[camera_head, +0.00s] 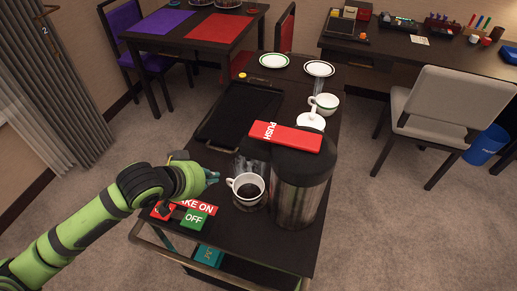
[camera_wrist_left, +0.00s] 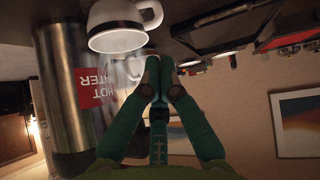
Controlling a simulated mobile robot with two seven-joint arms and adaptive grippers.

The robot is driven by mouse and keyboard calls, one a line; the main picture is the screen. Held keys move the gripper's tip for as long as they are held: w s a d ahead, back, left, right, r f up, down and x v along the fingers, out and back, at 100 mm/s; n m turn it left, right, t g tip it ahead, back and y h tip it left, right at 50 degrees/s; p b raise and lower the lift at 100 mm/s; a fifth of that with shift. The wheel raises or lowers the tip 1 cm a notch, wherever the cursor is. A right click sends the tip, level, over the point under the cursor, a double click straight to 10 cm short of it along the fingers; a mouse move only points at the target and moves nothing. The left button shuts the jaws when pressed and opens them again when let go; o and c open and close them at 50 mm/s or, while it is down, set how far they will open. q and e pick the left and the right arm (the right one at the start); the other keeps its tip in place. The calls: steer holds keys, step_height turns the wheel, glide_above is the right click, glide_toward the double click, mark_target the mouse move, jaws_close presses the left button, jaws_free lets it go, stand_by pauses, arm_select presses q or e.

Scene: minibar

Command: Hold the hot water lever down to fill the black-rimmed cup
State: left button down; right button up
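The hot water dispenser (camera_head: 300,190) is a dark-topped metal cylinder on the cart, with a red lever (camera_head: 300,138) marked PUSH on top. In the left wrist view the dispenser (camera_wrist_left: 62,85) appears upside down with a red HOT WATER label. A white cup (camera_head: 240,184) with a dark rim and dark inside stands in front of it; it also shows in the left wrist view (camera_wrist_left: 115,22). My left gripper (camera_head: 210,177) is just left of the cup, below the lever and apart from it. Its fingertips (camera_wrist_left: 159,68) are together with nothing visible between them. My right gripper is out of view.
A black tray (camera_head: 238,112) lies on the cart at the back left. White cups (camera_head: 324,103) stand behind the dispenser, with two plates (camera_head: 273,60) farther back. A red and green ON/OFF panel (camera_head: 195,218) lies at the front left, near my left arm.

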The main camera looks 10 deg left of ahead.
arm_select(q)
steer(key=s+d+r+t+p, duration=0.2)
steer(key=r+p, duration=0.3)
steer(key=r, duration=0.3)
steer(key=s+d+r+t+p, duration=0.2)
steer(key=s+d+r+p, duration=0.1)
steer(key=r, duration=0.5)
steer(key=s+d+r+t+y+p, duration=0.1)
steer(key=s+d+r+t+p, duration=0.2)
steer(key=d+r+p, duration=0.2)
step_height(320, 180, up, 3)
steer(key=p, duration=0.3)
steer(key=shift+s+n, duration=0.2)
steer(key=shift+n, duration=0.2)
steer(key=shift+f, duration=0.15)
steer(key=b, duration=0.4)
glide_above(260, 137)
steer(key=f, duration=0.2)
steer(key=shift+w+f, duration=0.2)
steer(key=shift+f, duration=0.1)
step_height(260, 137, down, 3)
steer(key=shift+s+r+p, duration=0.1)
steer(key=shift+r+p, duration=0.1)
steer(key=shift+p, duration=0.1)
steer(key=shift+s+f, duration=0.1)
steer(key=shift+f, duration=0.5)
